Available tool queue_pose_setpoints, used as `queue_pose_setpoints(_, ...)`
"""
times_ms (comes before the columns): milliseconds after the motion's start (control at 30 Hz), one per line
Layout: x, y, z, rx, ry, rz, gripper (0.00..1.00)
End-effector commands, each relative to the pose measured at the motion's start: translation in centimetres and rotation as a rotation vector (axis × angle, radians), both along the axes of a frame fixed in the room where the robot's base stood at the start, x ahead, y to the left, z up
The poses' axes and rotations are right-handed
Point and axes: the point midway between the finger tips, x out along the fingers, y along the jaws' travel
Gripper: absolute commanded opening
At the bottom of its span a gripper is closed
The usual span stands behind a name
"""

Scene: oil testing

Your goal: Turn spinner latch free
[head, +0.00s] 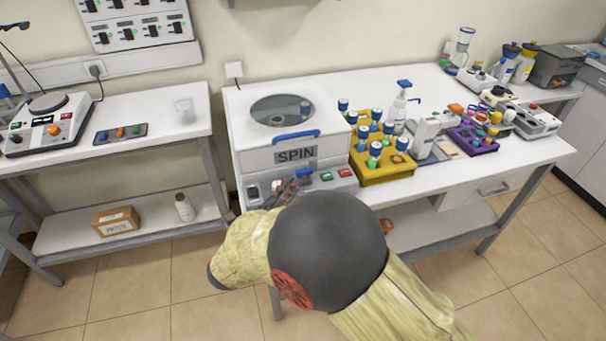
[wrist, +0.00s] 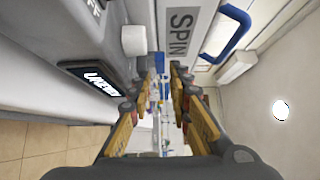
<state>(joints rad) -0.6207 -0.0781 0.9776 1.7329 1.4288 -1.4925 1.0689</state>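The spinner (head: 277,135) is a white box with a SPIN label, a round window in its lid and a blue lid handle (head: 296,135). The handle also shows in the wrist view (wrist: 236,32). A small blue part (head: 304,175), which looks like the latch, sits on the front panel below the label. My gripper (head: 290,188) is at the front panel, just left of that blue part. In the wrist view my gripper (wrist: 168,75) has its fingers apart, with a gap between them. Whether the fingers touch the latch is unclear.
A yellow rack (head: 372,174) with blue-capped tubes stands right of the spinner. A pump bottle (head: 399,105) and a purple rack (head: 476,147) stand beyond it. A panel with lettering (wrist: 95,77) lies close left of my fingers in the wrist view.

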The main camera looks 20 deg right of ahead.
Motion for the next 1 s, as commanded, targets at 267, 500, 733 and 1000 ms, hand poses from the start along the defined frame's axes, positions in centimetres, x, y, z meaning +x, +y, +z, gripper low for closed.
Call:
queue_pose_setpoints(267, 3.0, -3.2, -0.2, 0.000, 0.000, -0.002, 0.20)
queue_pose_setpoints(500, 4.5, -4.5, -0.1, 0.000, 0.001, 0.001, 0.20)
queue_pose_setpoints(733, 4.7, -4.6, 0.0, -0.001, 0.002, 0.003, 0.20)
queue_pose_setpoints(1000, 4.6, -4.6, 0.0, -0.001, 0.002, 0.003, 0.08)
